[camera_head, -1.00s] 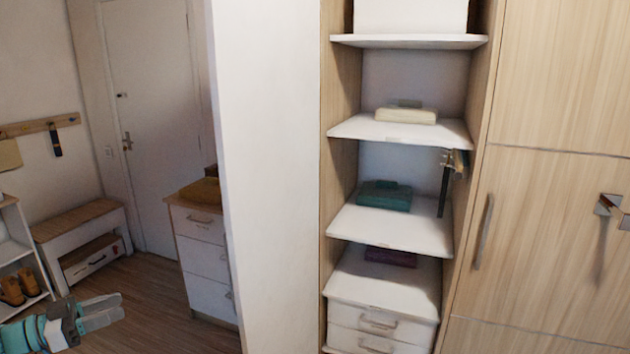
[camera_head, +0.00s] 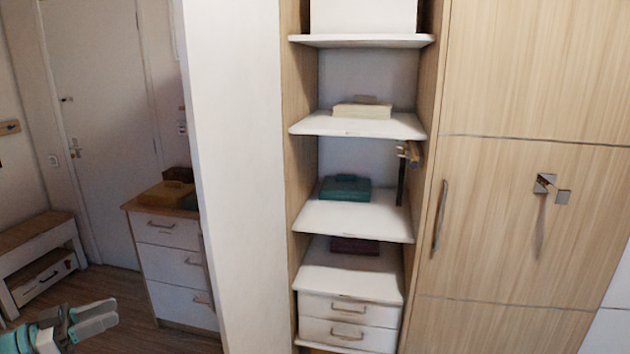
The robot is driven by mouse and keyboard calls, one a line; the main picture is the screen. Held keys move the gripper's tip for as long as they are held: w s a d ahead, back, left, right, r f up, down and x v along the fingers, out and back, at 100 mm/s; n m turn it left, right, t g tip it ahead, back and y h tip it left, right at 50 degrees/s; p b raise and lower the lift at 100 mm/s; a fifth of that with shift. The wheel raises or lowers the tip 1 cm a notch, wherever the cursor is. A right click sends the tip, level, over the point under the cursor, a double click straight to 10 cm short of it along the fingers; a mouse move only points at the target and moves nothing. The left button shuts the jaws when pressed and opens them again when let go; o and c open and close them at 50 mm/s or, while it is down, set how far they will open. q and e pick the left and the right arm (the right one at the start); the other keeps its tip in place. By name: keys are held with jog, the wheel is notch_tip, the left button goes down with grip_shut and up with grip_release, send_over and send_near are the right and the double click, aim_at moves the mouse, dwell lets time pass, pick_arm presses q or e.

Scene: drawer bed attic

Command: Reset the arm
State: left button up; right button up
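My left gripper (camera_head: 112,314) is at the lower left corner of the head view, over the wood floor. Its two grey fingers lie close together with no clear gap and nothing between them. It points to the right, in front of the white drawer cabinet (camera_head: 176,262) and touching nothing that I can see. My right gripper and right arm are not in view.
An open shelf unit (camera_head: 365,123) holds a cream box (camera_head: 362,110), a teal box (camera_head: 345,188) and a dark purple item (camera_head: 355,246). A closed wood wardrobe door (camera_head: 500,240) is at right. A white partition (camera_head: 235,180) stands between cabinet and shelves.

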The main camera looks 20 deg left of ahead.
pick_arm(q)
jog(key=w+d+f+n+t, duration=0.1)
jog(key=w+d+f+n, duration=0.3)
jog(key=d, duration=0.6)
jog(key=w+d+f+n, duration=0.1)
jog(key=w+d+f, duration=0.2)
jog(key=w+d, duration=0.55)
jog(key=w+d+f+n+t, duration=0.1)
jog(key=w+d+f+n, duration=0.2)
jog(key=d, duration=0.9)
jog(key=s+d+f+n+g+y, duration=0.1)
jog(key=s+d+f+g+y, duration=0.1)
jog(key=s+d+f, duration=0.35)
jog(key=s+d+f+n+g+y, duration=0.1)
jog(key=s+d+f+g+y, duration=0.15)
jog(key=f, duration=0.55)
jog(key=s+d+f+n+g+y, duration=0.1)
jog(key=s+d+f+n+g, duration=0.15)
jog(key=s+d+f, duration=0.35)
jog(key=s+a+f+m+g+y, duration=0.1)
jog(key=s+f+g, duration=0.3)
jog(key=s, duration=0.5)
jog(key=s+a+f+m+g+y, duration=0.1)
jog(key=s+f+g, duration=0.2)
jog(key=s, duration=0.6)
jog(key=shift+f+m+g, duration=0.35)
jog(key=shift+f+g, duration=0.05)
jog(key=shift+g, duration=0.5)
jog(key=shift+w+a+y, duration=0.1)
jog(key=shift+a+y, duration=0.15)
